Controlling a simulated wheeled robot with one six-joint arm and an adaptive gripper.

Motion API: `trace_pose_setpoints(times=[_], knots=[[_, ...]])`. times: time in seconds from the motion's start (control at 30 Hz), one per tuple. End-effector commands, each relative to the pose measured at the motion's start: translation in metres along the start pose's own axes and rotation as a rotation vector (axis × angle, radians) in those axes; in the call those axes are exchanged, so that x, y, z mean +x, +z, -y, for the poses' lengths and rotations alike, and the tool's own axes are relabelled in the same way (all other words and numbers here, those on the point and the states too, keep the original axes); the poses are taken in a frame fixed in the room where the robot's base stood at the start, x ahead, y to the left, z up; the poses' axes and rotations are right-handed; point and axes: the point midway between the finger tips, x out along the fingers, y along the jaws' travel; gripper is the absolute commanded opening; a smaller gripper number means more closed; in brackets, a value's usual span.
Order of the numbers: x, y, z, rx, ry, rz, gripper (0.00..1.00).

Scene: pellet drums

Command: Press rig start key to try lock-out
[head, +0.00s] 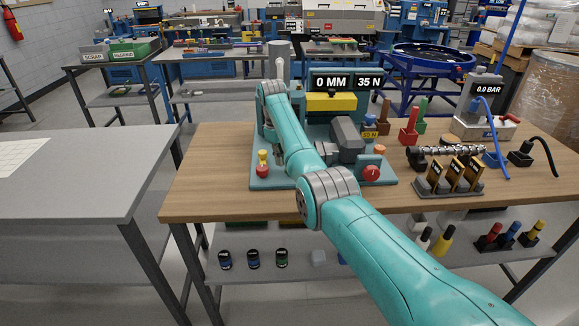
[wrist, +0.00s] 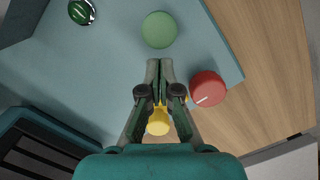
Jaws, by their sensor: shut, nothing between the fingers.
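In the wrist view a round green button (wrist: 158,29), likely the start key, sits on the teal base plate (wrist: 110,75) of the rig. My gripper (wrist: 159,65) is shut and empty. Its fingertips show just below the button in the picture, and I cannot tell whether they touch anything. A red knob (wrist: 207,88) with a white mark is right of the fingers. A yellow knob (wrist: 158,122) is partly hidden behind them. In the head view the rig's display (head: 345,82) reads 0 MM and 35 N.
A glossy dark green dome (wrist: 82,12) is at the wrist view's upper left. On the wooden bench (head: 215,165) right of the rig stand a holder with upright pieces (head: 450,178) and a gauge reading 0.0 BAR (head: 487,105). A grey table (head: 75,170) on the left is mostly clear.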

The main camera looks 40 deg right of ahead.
Motion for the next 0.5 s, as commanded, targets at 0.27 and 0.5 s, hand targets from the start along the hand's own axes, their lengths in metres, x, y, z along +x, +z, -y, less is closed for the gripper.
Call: trace_pose_setpoints(times=[0.27,0.5], knots=[[-0.001,0.000,0.000,0.001,0.000,0.000,0.00],[-0.024,0.000,0.000,0.001,0.001,-0.001,0.00]])
